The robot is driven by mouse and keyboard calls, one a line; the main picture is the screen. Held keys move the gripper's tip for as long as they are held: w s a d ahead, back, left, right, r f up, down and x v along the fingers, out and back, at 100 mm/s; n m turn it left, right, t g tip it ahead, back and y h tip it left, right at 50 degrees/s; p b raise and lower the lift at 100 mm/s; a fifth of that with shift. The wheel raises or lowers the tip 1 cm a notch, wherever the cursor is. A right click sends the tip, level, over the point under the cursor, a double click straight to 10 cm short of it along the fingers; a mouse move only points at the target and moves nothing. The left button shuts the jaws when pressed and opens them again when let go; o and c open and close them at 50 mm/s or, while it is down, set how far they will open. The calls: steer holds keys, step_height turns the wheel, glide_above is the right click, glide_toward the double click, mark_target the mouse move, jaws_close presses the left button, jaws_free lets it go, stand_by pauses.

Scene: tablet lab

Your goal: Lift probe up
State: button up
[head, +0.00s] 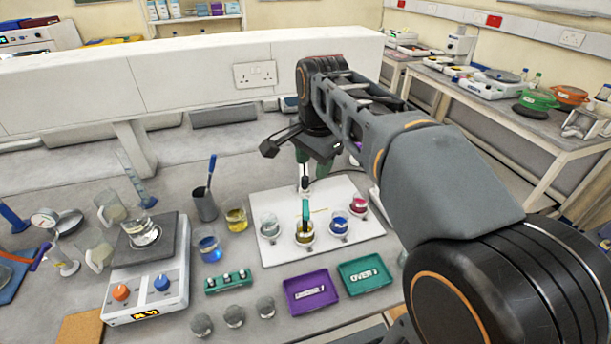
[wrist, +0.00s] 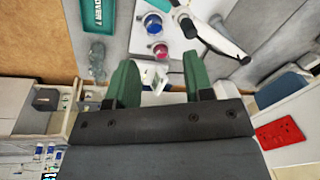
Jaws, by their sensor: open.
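The probe (head: 306,208), teal with dark and pale parts above, stands upright with its lower end in a beaker of yellowish-brown liquid (head: 304,236) on a white board (head: 268,256). My gripper (head: 312,168) is above and around the probe's upper end, pointing down. Its two green fingers are apart. In the wrist view the fingers (wrist: 160,66) are also apart, with a small pale piece between them; I cannot tell whether they touch it. The probe's lower tip is hidden in the beaker.
Beakers with clear (head: 270,225), blue (head: 339,224) and red (head: 358,204) liquid stand close by on the board. A purple tray (head: 310,291) and a green tray (head: 365,276) lie in front. A hotplate (head: 146,284) with a beaker stands left. A white-and-black arm (wrist: 210,35) shows in the wrist view.

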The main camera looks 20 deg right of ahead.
mark_target(305, 176)
steer(key=w+r+m+g, duration=0.2)
steer(key=w+r+m, duration=0.1)
steer(key=w+m, duration=0.45)
steer(key=shift+m, duration=0.55)
steer(key=f, duration=0.8)
steer(key=s+f, duration=0.1)
steer(key=f, duration=0.3)
steer(key=shift+f, duration=0.4)
steer(key=shift+c, duration=0.4)
steer(key=shift+w, duration=0.1)
jaws_close()
steer(key=shift+r, duration=0.1)
